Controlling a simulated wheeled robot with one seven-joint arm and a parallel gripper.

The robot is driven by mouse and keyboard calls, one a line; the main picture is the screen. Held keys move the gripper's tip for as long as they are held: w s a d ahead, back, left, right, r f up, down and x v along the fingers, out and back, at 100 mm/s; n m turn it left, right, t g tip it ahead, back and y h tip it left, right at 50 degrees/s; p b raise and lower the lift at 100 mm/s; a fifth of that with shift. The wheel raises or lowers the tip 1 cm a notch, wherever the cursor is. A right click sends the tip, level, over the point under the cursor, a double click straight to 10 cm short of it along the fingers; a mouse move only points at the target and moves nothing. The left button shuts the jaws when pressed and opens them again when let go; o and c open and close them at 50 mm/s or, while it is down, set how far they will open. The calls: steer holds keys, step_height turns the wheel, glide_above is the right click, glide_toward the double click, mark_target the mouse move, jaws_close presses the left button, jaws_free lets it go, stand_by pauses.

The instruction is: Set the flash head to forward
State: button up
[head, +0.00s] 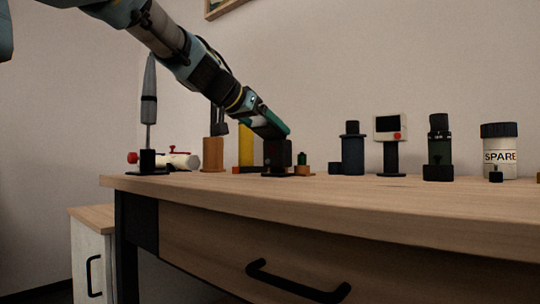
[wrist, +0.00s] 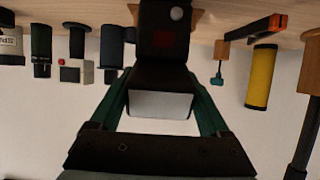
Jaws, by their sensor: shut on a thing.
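The flash is a black unit with a dark red square on its body (wrist: 163,42), upright at the table's back edge. In the head view its body (head: 279,153) stands on a small dark foot. The flash head (wrist: 158,75) is black with a pale front face turned toward my wrist camera. My gripper (wrist: 160,88) has green fingers on both sides of the flash head and is shut on it. In the head view my gripper (head: 268,122) comes down from the upper left and hides most of the head, so its exact angle is unclear.
Close by stand a yellow cylinder (wrist: 260,78), a wooden block (head: 213,153) and a small green-topped piece (head: 302,163). Farther right are a blue-grey cylinder (head: 352,152), a small screen (head: 390,128), a lens (head: 439,145) and a SPARE jar (head: 500,152). The table front (head: 350,205) is clear.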

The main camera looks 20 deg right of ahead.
steer(key=shift+f+h+b, duration=0.5)
steer(key=shift+f+b, duration=0.1)
steer(key=shift+b, duration=2.05)
steer(key=shift+a+r+t+h+b, duration=0.1)
steer(key=shift+r+t+h+b, duration=0.25)
steer(key=shift+b, duration=0.95)
steer(key=o, duration=1.2)
steer(key=shift+a, duration=0.1)
steer(key=p+v, duration=0.2)
steer(key=v, duration=0.8)
steer(key=shift+s+a+p, duration=0.25)
steer(key=shift+p, duration=0.05)
